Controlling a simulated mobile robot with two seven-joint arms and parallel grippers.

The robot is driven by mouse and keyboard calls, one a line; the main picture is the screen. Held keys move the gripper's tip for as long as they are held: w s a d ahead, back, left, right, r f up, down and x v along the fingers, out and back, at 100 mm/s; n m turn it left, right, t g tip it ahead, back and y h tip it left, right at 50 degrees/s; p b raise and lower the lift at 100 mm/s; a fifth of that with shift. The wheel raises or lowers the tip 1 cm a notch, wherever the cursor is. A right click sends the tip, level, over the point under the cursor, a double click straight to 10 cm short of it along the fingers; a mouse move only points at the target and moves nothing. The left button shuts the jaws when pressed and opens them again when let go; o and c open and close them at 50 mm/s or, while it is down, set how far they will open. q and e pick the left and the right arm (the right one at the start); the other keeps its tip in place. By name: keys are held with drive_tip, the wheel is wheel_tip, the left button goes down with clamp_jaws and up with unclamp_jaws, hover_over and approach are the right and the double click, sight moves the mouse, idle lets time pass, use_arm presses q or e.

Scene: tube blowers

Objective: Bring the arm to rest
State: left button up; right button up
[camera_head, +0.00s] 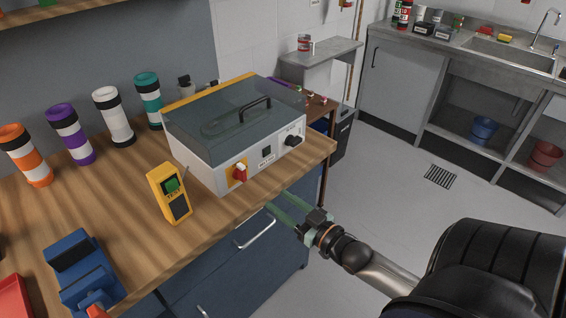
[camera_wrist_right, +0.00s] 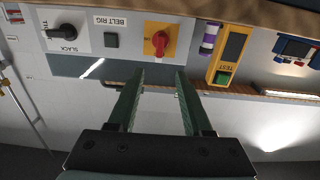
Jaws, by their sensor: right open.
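My right gripper (camera_head: 282,207) is open and empty, in front of the workbench edge and below the grey belt rig box. In the right wrist view its two green fingers (camera_wrist_right: 158,78) are spread apart with nothing between them. The belt rig (camera_head: 236,135) sits on the wooden bench with its dark lid down. Its red switch on a yellow plate (camera_wrist_right: 160,41) shows in the right wrist view beyond the fingertips. My left gripper is in neither view.
A yellow tester (camera_head: 169,194) stands near the bench edge (camera_head: 130,262). Orange, purple, white and teal tubes stand behind. A blue fixture (camera_head: 82,272) is at lower left. A drawer handle (camera_head: 256,234) sticks out near my gripper. The floor (camera_head: 400,205) to the right is clear.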

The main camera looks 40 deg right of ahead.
idle(0.5)
drive_tip(key=s+a+f+g, duration=0.4)
drive_tip(key=s+a+f, duration=0.3)
drive_tip(key=a+f, duration=0.1)
drive_tip(key=s+a+f+n+g+y, duration=0.1)
drive_tip(key=s+a+f+g, duration=0.3)
drive_tip(key=a+f, duration=0.5)
drive_tip(key=s+f, duration=0.1)
drive_tip(key=s, duration=0.1)
drive_tip(key=shift+s+g, duration=0.3)
drive_tip(key=shift+s, duration=0.05)
drive_tip(key=shift+a, duration=0.1)
